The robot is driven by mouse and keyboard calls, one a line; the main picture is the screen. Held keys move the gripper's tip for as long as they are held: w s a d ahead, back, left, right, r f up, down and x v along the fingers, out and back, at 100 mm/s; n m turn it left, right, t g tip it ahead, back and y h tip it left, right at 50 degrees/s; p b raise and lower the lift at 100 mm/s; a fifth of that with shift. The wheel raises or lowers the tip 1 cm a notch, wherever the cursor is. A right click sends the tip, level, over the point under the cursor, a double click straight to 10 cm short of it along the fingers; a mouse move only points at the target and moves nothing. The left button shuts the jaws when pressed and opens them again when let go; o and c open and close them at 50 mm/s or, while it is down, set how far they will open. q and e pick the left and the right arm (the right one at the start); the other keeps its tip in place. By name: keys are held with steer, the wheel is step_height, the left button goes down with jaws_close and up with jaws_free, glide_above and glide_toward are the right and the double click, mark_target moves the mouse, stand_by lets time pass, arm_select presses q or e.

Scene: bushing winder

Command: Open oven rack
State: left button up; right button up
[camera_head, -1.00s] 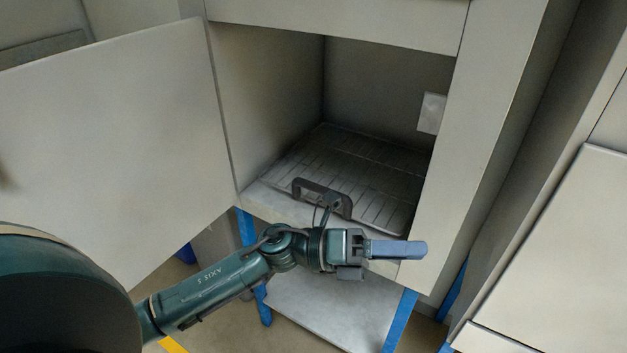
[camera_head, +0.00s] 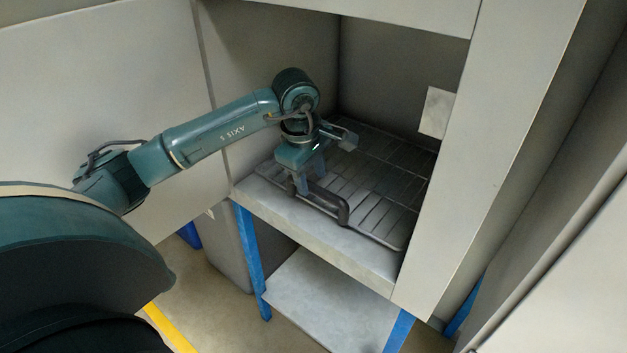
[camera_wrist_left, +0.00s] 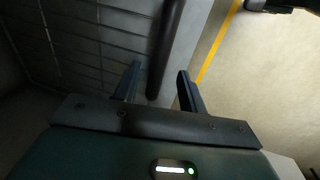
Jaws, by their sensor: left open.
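The oven rack (camera_head: 375,178) is a grey wire grid lying inside the open oven chamber. Its dark bar handle (camera_head: 330,202) stands at the rack's front edge. My left gripper (camera_head: 308,184) is inside the chamber opening, pointing down at the left end of the handle. In the left wrist view the two fingers (camera_wrist_left: 158,90) are apart, with the dark handle (camera_wrist_left: 166,50) running up from between their tips. I cannot tell whether they touch it. The rack's wires (camera_wrist_left: 90,40) show left of the handle there. My right gripper is not seen.
The oven door (camera_head: 100,95) stands open at the left. The oven's right front frame (camera_head: 490,150) bounds the opening. A pale sill (camera_head: 320,232) lies in front of the rack, with blue legs (camera_head: 250,260) and a lower shelf (camera_head: 335,300) beneath. A pale plate (camera_head: 436,112) is on the right inner wall.

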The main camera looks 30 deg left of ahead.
arm_select(q)
steer(key=shift+w+d+f, duration=0.1)
steer(key=shift+w+f, duration=0.05)
steer(key=shift+f, duration=0.45)
steer(key=shift+w+f, duration=0.1)
steer(key=shift+f, duration=0.5)
jaws_close()
